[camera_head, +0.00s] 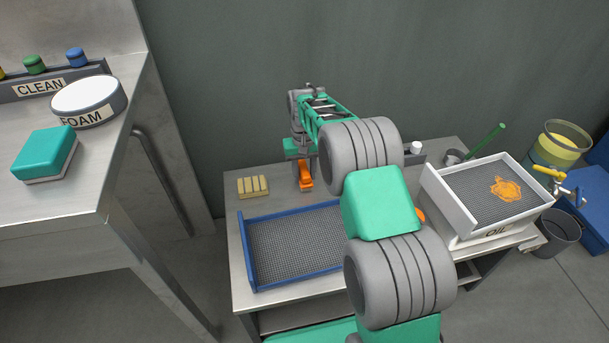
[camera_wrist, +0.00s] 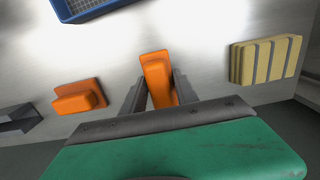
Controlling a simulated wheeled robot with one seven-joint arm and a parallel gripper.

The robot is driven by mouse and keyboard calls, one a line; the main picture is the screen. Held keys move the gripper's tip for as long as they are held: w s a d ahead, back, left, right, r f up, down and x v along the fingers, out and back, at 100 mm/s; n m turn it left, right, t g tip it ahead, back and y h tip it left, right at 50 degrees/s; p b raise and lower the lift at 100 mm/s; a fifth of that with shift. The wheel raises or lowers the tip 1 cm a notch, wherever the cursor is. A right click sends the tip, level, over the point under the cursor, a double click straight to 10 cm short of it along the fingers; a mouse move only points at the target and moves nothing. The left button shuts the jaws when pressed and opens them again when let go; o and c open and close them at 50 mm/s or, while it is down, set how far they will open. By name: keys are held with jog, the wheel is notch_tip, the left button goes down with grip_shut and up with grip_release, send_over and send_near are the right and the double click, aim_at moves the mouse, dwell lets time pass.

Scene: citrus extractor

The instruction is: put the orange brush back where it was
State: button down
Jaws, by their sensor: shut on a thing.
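My gripper (camera_head: 304,161) is at the back of the low metal table, pointing down. In the wrist view the brush (camera_wrist: 156,72) sits between the two fingers (camera_wrist: 158,92). I cannot tell whether its underside touches the table. A second orange block-shaped thing (camera_wrist: 78,97) with a stepped top lies to the left in the wrist view. My arm hides much of the table's middle in the head view.
A yellow ribbed block (camera_head: 253,187) lies left of the brush, and a blue-rimmed mesh tray (camera_head: 247,250) is in front. A white OIL tray (camera_head: 450,200) holds an orange patch at right. A steel counter (camera_head: 95,170) stands at left.

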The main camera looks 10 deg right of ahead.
aim_at(304, 168)
jog(key=c, duration=0.9)
grip_release()
jog(key=shift+f, duration=0.1)
jog(key=shift+c, duration=0.2)
notch_tip(304, 168, up, 12)
jog(key=p, duration=0.4)
jog(key=s+r+t, duration=0.1)
jog(key=s+r, duration=0.6)
jog(key=s, duration=0.5)
jog(key=s+f, duration=0.2)
jog(key=s, duration=0.7)
jog(key=s+f+t, duration=0.1)
jog(key=s+f, duration=0.1)
jog(key=s, duration=0.7)
